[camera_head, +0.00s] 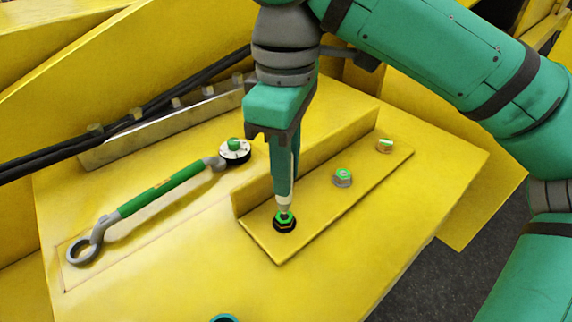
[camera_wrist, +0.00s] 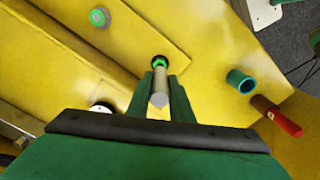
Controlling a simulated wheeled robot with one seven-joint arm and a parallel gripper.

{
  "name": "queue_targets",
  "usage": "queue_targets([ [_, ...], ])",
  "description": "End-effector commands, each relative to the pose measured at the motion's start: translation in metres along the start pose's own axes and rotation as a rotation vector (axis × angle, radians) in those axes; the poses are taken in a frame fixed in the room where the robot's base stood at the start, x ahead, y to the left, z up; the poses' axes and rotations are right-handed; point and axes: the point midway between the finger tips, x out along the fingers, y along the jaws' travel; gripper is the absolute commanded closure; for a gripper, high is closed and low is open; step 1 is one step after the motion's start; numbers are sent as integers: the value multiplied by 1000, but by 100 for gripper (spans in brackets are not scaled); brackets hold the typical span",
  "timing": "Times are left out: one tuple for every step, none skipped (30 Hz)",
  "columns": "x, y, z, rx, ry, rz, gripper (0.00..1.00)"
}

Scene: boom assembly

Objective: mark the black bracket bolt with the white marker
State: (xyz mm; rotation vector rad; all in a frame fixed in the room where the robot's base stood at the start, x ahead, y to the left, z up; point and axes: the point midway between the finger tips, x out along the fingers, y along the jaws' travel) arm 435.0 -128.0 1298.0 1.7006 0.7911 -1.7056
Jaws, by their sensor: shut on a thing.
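My gripper (camera_head: 285,192) is shut on the white marker (camera_wrist: 159,88), which points down between the fingers. The black bracket bolt (camera_head: 285,224) sits at the near end of the yellow bracket plate, directly under the marker's tip. Its dark rim and green top also show in the wrist view (camera_wrist: 159,62), just beyond the fingertips. The tip touches the bolt or is very close above it; I cannot tell which. The marker and fingers partly hide the bolt's top.
A grey bolt (camera_head: 342,178) and a brass-coloured bolt (camera_head: 384,146), both green-topped, stand farther along the plate. A green-handled wrench (camera_head: 160,190) and a white dial (camera_head: 235,151) lie left, past an upright yellow rib. A teal cup (camera_wrist: 240,81) and red object (camera_wrist: 276,115) are nearby.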

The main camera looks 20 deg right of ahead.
Motion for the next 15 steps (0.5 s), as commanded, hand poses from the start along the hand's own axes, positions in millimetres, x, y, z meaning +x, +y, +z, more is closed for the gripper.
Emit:
queue_targets([
  [1, 0, 0, 0, 0, 0, 100],
  [1, 0, 0, 0, 0, 0, 100],
  [2, 0, 0, 0, 0, 0, 100],
  [2, 0, 0, 1, 0, 0, 100],
  [2, 0, 0, 1, 0, 0, 100],
  [3, 0, 0, 0, 0, 0, 100],
  [3, 0, 0, 0, 0, 0, 100],
  [4, 0, 0, 0, 0, 0, 100],
  [4, 0, 0, 0, 0, 0, 100],
  [4, 0, 0, -1, 0, 0, 100],
  [5, 0, -1, -2, 0, 0, 100],
  [5, 0, -1, -2, 0, 0, 100],
  [6, 0, -1, -3, 0, 0, 100],
  [6, 0, -1, -3, 0, 0, 100],
  [7, 0, -1, -3, 0, 0, 100],
])
